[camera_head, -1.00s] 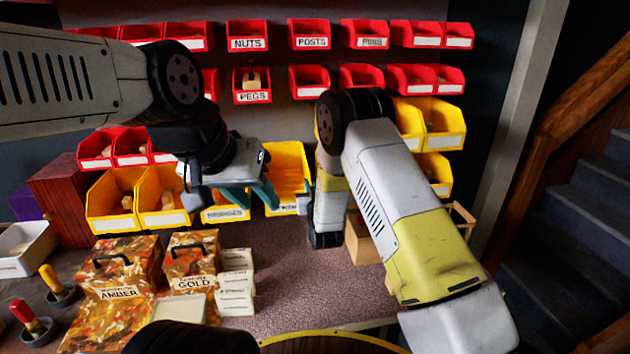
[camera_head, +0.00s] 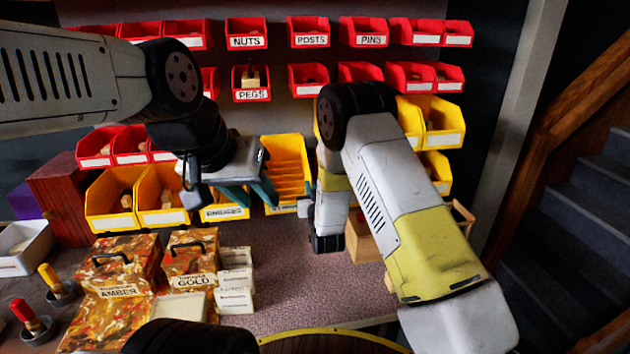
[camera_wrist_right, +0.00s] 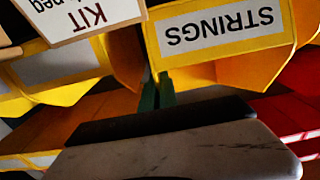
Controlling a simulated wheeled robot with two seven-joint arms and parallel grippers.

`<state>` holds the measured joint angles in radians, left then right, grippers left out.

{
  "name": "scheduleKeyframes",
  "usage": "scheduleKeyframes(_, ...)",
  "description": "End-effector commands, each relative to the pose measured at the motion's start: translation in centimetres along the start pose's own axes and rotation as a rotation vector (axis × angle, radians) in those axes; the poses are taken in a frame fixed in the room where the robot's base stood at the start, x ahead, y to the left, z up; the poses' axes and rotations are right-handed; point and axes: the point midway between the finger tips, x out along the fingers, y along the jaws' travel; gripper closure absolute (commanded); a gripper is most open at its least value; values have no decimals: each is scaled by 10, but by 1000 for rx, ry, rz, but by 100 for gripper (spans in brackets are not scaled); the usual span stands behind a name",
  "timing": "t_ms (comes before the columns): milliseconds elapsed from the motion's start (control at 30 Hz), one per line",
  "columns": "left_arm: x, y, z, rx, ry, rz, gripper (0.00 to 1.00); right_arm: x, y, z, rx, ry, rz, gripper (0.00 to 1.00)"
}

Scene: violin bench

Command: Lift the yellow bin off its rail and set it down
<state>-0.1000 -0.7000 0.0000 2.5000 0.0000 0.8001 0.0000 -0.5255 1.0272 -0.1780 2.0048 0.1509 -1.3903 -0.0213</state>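Several yellow bins hang in a row at the back; the frames do not show which one the task means. One yellow bin (camera_head: 288,168) with slat-like contents is at the middle of the row. My left gripper (camera_head: 252,193) is in front of the row, its teal fingers apart, one by that bin's left edge and one over the neighbouring labelled bin (camera_head: 224,212). I see nothing held in it. In the right wrist view my right gripper (camera_wrist_right: 157,92) has green fingertips close together beside the yellow STRINGS bin (camera_wrist_right: 220,75).
Red bins (camera_head: 308,33) fill the rows above. A KIT card (camera_wrist_right: 85,15) is near my right gripper. Amber (camera_head: 118,275) and gold (camera_head: 190,265) boxes and white cartons (camera_head: 236,280) stand at the left of the bench (camera_head: 285,265). The bench's middle is clear.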

Motion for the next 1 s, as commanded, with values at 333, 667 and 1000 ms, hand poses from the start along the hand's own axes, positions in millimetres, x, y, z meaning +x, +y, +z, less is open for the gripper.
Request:
scheduleKeyframes(333, 0, 0, 0, 0, 0, 0, 64, -23, -1, 4, 1, -12, -3, 100)
scheduleKeyframes(667, 0, 0, 0, 0, 0, 0, 64, -43, -2, 3, 1, -10, -4, 100)
scheduleKeyframes(1000, 0, 0, 0, 0, 0, 0, 64, -63, -1, 2, 1, -8, -2, 100)
